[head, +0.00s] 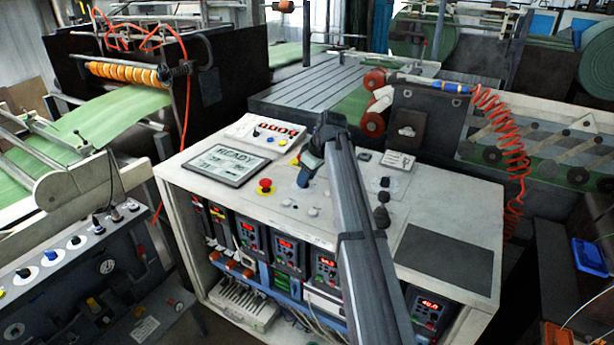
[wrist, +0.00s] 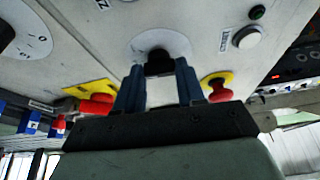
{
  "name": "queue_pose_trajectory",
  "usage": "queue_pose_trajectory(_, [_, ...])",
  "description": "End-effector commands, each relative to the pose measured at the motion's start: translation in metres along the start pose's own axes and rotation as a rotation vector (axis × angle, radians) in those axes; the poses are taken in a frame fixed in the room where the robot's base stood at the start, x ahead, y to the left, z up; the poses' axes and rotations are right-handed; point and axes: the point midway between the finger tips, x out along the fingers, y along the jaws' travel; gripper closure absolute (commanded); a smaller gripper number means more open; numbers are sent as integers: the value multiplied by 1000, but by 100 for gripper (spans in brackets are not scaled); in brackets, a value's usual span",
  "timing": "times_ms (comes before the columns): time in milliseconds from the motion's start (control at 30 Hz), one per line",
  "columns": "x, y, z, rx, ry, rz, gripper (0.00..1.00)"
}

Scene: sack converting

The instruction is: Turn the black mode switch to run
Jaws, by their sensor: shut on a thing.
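My gripper (head: 304,176) reaches down to the control panel top, right of the READY screen, in the head view. In the wrist view its two blue-grey fingers (wrist: 159,84) stand on either side of a black switch knob (wrist: 160,62) and are shut on it. The knob sits on a round pale dial plate (wrist: 172,40). The fingers hide much of the knob, so I cannot read which way it points or its labels. In the head view the gripped knob is hidden behind my gripper.
A red mushroom button (head: 265,186) sits left of my gripper. In the wrist view, red buttons on yellow plates flank the fingers, one on the left (wrist: 97,98) and one on the right (wrist: 219,91). Another dial plate (wrist: 32,36) is at the upper left. A READY screen (head: 232,164) lies nearby.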

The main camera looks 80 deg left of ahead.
Motion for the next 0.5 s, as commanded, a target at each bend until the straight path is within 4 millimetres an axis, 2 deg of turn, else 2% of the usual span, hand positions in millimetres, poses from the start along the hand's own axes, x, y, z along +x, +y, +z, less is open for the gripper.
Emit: queue_pose_trajectory(500, [1,-5,0,386,-1,160,92])
